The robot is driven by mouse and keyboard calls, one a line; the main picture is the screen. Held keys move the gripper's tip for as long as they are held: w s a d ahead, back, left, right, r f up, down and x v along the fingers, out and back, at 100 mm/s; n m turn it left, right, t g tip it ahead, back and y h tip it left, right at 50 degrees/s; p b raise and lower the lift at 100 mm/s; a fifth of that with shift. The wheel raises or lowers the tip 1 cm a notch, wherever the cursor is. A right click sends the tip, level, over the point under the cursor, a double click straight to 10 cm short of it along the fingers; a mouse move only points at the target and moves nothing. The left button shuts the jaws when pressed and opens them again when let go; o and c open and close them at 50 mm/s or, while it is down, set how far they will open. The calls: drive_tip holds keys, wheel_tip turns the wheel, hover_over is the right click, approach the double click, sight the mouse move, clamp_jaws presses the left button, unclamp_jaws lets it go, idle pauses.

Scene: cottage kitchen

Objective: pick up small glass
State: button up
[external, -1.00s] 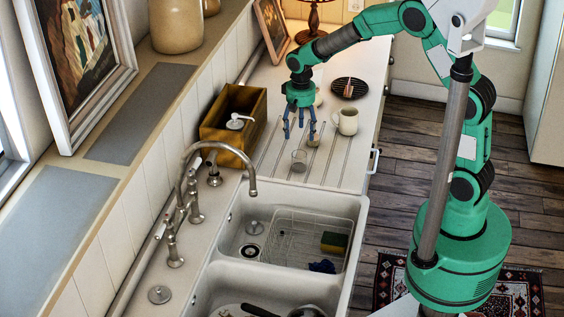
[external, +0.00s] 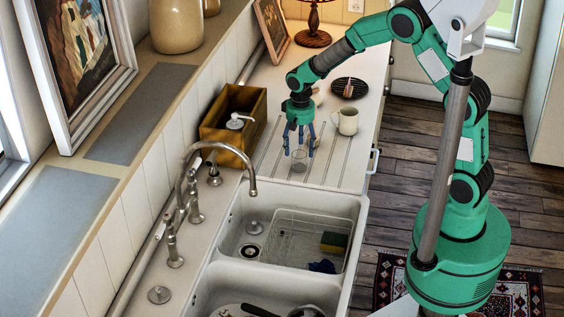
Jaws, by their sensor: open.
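The small glass (external: 299,162) is clear and stands on the ribbed drainboard (external: 335,172), just behind the sink. My gripper (external: 299,150) points down right at the glass, with its blue fingers spread open. The fingers appear to be on either side of the glass's upper part. Whether they touch it cannot be told from this view.
A cream mug (external: 347,121) stands close to the right of my gripper. A dark round plate (external: 349,88) lies behind it. A wooden box (external: 234,122) with a soap pump stands at left. The metal faucet (external: 190,180) and the sink (external: 245,215) are in front.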

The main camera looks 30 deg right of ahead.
sight(298, 160)
drive_tip(key=shift+f, duration=0.65)
drive_tip(key=shift+f, duration=0.1)
drive_tip(key=shift+a+f+b, duration=0.1)
drive_tip(key=shift+f+b, duration=0.4)
drive_tip(key=shift+f, duration=2)
drive_tip(key=c, duration=1.4)
